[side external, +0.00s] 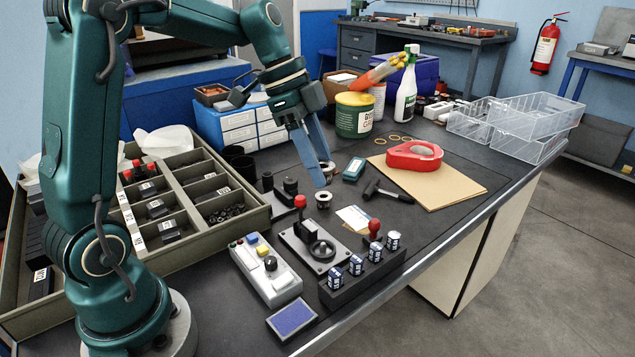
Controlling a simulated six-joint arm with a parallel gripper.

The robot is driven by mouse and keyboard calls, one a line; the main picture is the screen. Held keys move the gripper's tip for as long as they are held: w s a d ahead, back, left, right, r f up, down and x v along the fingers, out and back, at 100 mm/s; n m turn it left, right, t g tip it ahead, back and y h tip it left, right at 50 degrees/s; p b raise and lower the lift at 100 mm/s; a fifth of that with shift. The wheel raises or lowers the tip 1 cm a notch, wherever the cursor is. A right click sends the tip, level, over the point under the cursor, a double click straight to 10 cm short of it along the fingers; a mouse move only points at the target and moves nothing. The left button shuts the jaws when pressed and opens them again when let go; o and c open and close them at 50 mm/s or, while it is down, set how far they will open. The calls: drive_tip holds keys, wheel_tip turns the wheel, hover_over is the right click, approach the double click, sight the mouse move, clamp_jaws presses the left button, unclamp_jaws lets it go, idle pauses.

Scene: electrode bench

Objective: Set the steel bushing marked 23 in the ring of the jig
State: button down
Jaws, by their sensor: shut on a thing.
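My gripper (320,184) points down over the dark bench mat, its long blue fingers close together. It is shut on a small steel bushing (323,200) at the fingertips, low over the mat. The number on it is too small to read, and the fingers hide part of it. Another small steel piece (329,167) lies just behind the fingers. The jig (298,246) is a grey plate nearer the camera, with a dark round ring (321,251) and a red-knobbed lever (300,202). The ring is below the gripper in the picture, clear of it.
A button box (266,270) stands left of the jig. A black rack (343,293) with several labelled cylinders stands in front. Dark cylinders (290,186) stand left of the gripper. A black T-handled tool (388,192) and teal box (354,169) lie to the right.

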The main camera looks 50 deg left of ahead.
approach(326, 245)
drive_tip(key=shift+d+x, duration=0.15)
drive_tip(key=shift+x, duration=1.2)
drive_tip(key=shift+d+x, duration=0.15)
drive_tip(key=shift+x, duration=1.2)
drive_tip(key=shift+w+f, duration=0.15)
drive_tip(key=shift+f, duration=0.8)
drive_tip(key=shift+c, duration=1.6)
unclamp_jaws()
drive_tip(key=shift+v, duration=2.6)
drive_tip(key=shift+r, duration=2.5)
